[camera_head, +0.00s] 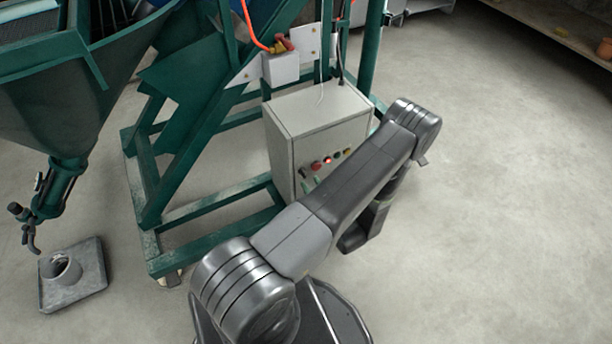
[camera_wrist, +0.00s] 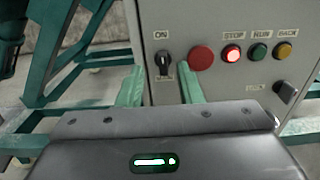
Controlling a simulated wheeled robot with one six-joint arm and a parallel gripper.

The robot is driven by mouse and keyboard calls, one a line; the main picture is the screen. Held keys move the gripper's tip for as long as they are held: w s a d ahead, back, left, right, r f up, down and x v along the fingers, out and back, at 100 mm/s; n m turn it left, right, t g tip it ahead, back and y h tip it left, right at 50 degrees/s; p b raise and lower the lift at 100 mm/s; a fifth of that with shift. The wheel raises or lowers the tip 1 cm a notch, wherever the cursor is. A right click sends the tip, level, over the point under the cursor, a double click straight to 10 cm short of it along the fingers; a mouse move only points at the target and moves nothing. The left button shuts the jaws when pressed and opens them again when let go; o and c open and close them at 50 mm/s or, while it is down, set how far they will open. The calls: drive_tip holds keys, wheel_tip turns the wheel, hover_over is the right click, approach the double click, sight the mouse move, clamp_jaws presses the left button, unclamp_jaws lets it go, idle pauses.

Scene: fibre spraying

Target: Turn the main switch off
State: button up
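The grey control box (camera_head: 320,118) stands on the green frame. In the wrist view its front panel (camera_wrist: 215,85) fills the upper right. The main switch (camera_wrist: 163,62) is a black rotary knob, roughly upright, under the label "ON"; a label below it is too small to read. My gripper (camera_wrist: 161,72) is open, with one pale green finger on each side of the knob and slightly below it. Whether the fingers touch the panel or knob I cannot tell.
Right of the switch are a red mushroom button (camera_wrist: 201,58), a lit red STOP button (camera_wrist: 232,54), a green RUN button (camera_wrist: 258,54) and a yellow BACK button (camera_wrist: 283,51). Green frame beams (camera_head: 215,205) run beside the box; the right floor is clear.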

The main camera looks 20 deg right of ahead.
sight(305, 174)
drive_tip(key=shift+w, duration=2.4)
clamp_jaws()
